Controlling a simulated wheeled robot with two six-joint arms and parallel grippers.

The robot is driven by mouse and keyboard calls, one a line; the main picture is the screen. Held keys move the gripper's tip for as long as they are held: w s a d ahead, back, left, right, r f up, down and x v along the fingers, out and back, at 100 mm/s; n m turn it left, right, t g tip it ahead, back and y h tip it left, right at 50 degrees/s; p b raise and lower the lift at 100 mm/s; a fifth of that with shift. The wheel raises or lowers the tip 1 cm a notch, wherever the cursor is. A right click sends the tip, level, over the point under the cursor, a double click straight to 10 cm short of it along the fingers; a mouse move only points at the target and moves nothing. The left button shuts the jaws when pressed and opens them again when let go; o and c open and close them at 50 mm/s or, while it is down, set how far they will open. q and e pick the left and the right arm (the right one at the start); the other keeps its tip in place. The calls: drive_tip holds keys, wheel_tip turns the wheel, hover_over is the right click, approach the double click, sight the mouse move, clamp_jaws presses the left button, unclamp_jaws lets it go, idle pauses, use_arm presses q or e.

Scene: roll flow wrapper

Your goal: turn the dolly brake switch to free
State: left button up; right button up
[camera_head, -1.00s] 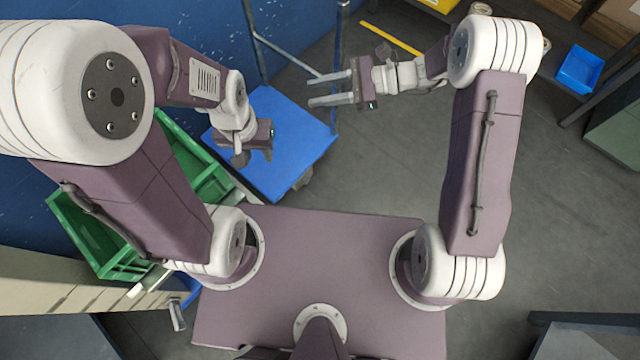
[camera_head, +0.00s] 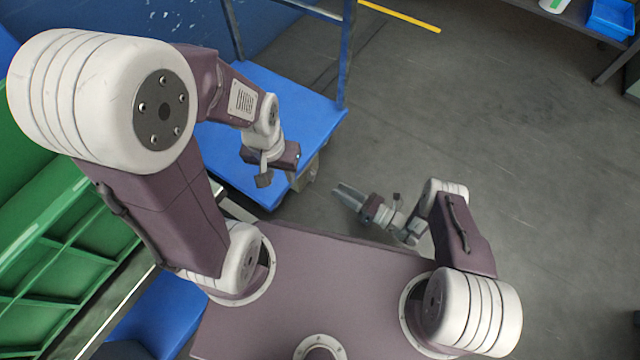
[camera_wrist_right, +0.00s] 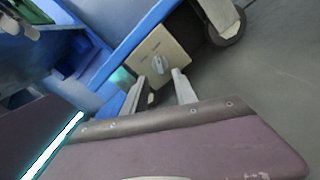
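The dolly (camera_head: 235,165) is a blue platform with an upright frame, left of centre in the head view. Its brake switch is a small grey knob (camera_wrist_right: 159,63) on a beige plate (camera_wrist_right: 172,45), below the blue edge in the right wrist view. In the head view a pale box (camera_head: 307,176) shows at the dolly's right corner; the knob cannot be made out there. My right gripper (camera_head: 340,190) is open and empty, its fingers pointing at the plate. In the wrist view its fingertips (camera_wrist_right: 158,76) are apart, just short of the knob. My left gripper (camera_head: 264,180) is over the dolly; its fingers are unclear.
A caster wheel (camera_wrist_right: 226,27) stands right of the plate in the wrist view. Green crates (camera_head: 70,240) are at the left. A blue bin (camera_head: 610,18) sits on a shelf at the top right. The grey floor right of the dolly is clear.

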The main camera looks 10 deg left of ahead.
sight(312, 176)
drive_tip(key=b+x, duration=0.4)
drive_tip(key=x, duration=0.5)
drive_tip(key=shift+b, duration=0.4)
drive_tip(key=shift+r, duration=0.1)
clamp_jaws()
